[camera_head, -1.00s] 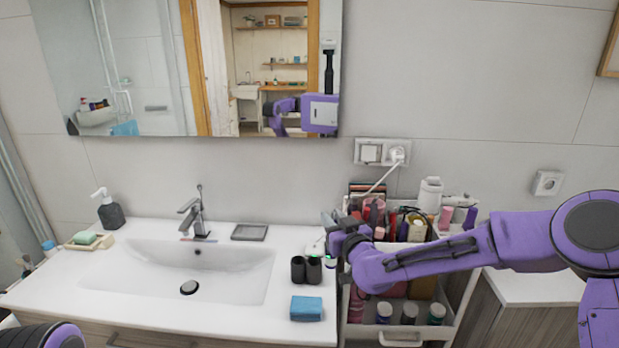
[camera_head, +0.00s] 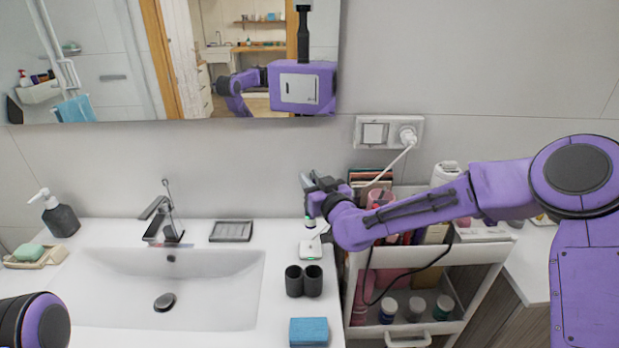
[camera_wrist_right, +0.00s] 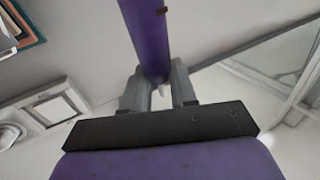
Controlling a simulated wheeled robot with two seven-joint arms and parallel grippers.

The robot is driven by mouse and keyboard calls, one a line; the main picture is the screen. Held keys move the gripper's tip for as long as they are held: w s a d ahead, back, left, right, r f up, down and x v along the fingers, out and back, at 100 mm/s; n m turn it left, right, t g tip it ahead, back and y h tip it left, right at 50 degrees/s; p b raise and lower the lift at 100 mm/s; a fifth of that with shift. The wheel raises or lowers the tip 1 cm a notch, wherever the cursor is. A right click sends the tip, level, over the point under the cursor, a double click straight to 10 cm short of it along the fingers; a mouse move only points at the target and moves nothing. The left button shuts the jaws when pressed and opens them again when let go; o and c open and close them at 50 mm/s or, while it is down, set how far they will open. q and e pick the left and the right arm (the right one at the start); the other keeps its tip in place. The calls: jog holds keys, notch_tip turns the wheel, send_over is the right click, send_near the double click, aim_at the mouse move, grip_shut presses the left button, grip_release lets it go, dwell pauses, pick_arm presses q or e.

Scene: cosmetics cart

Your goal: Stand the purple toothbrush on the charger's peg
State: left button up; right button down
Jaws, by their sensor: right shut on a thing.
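My right gripper (camera_head: 310,186) is shut on the purple toothbrush (camera_wrist_right: 147,38). In the right wrist view its two fingers (camera_wrist_right: 157,88) sit on either side of the purple handle, and a small pale tip shows between them. In the head view the gripper and arm hide most of the toothbrush; a small white and green piece shows just below the fingers. The white charger (camera_head: 310,248), with a green light, sits on the countertop near its right edge, below the gripper. I cannot make out its peg clearly. My left gripper is out of view; only part of that arm shows at lower left.
Two dark cups (camera_head: 304,281) stand in front of the charger, with a blue sponge (camera_head: 308,331) nearer. The sink (camera_head: 165,285) is to the left, with a grey tray (camera_head: 231,231) behind. The loaded cart (camera_head: 470,262) is to the right, with a cable hanging across it.

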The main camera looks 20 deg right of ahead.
jog(key=shift+s+r, duration=0.35)
jog(key=shift+s, duration=0.35)
jog(key=f+b, duration=0.1)
jog(key=f, duration=0.1)
jog(key=w+f+b, duration=0.1)
jog(key=f, duration=0.1)
jog(key=w+f+b, duration=0.1)
jog(key=b, duration=0.1)
jog(key=shift+w+f, duration=0.25)
jog(key=shift+f, duration=0.15)
jog(key=shift+s+f+b, duration=0.4)
jog(key=shift+s+b, duration=0.2)
jog(key=shift+s, duration=0.05)
jog(key=shift+w+f, duration=0.15)
jog(key=shift+w, duration=0.2)
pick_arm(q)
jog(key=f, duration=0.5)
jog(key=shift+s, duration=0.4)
pick_arm(e)
jog(key=shift+s, duration=0.1)
jog(key=shift+s, duration=0.1)
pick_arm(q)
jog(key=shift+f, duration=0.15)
